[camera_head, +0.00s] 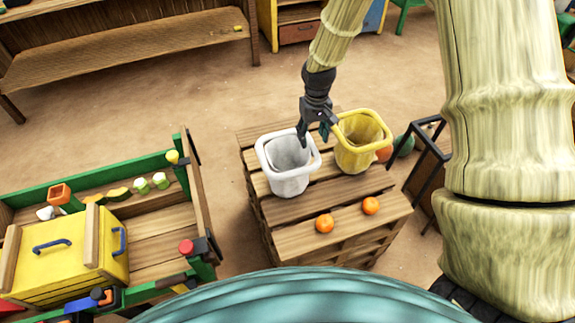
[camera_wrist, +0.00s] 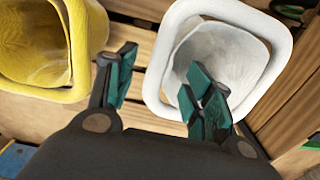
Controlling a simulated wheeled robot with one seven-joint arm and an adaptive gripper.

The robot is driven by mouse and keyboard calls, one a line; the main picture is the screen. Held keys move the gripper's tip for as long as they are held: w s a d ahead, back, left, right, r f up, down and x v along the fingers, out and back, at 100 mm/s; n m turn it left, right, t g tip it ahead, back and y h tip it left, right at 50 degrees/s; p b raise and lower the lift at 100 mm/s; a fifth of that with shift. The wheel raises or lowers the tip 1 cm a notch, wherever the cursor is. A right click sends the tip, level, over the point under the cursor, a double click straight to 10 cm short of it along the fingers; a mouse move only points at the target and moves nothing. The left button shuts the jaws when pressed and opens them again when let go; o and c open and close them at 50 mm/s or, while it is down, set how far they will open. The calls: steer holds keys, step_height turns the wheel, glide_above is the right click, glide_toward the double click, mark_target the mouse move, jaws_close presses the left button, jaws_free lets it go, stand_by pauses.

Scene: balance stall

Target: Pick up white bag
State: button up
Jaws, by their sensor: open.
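The white bag (camera_head: 288,180) is an open-topped bag with a thick pale rim, upright on a wooden pallet stack. In the wrist view the white bag (camera_wrist: 159,75) fills the upper middle, and its inside looks empty. My gripper (camera_head: 314,138) is above the pallets, at the right side of the white bag's rim. In the wrist view my gripper (camera_wrist: 160,95) is open, with its green-padded fingers apart. One finger overlaps the bag's opening and the other is outside it, between the two bags. I cannot tell whether either finger touches the rim.
A yellow bag (camera_head: 355,157) stands just right of the white bag, close to my gripper. Two oranges (camera_head: 324,223) (camera_head: 371,205) lie on the front of the pallet stack (camera_head: 300,246). A green-edged stall with a yellow box (camera_head: 60,265) is at left. Bare floor lies between.

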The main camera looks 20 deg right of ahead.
mark_target(312, 145)
steer(key=shift+s+a+f, duration=0.1)
steer(key=shift+s+f, duration=0.05)
steer(key=shift+f, duration=0.05)
steer(key=shift+f+p, duration=0.6)
steer(key=shift+f, duration=1.9)
jaws_close()
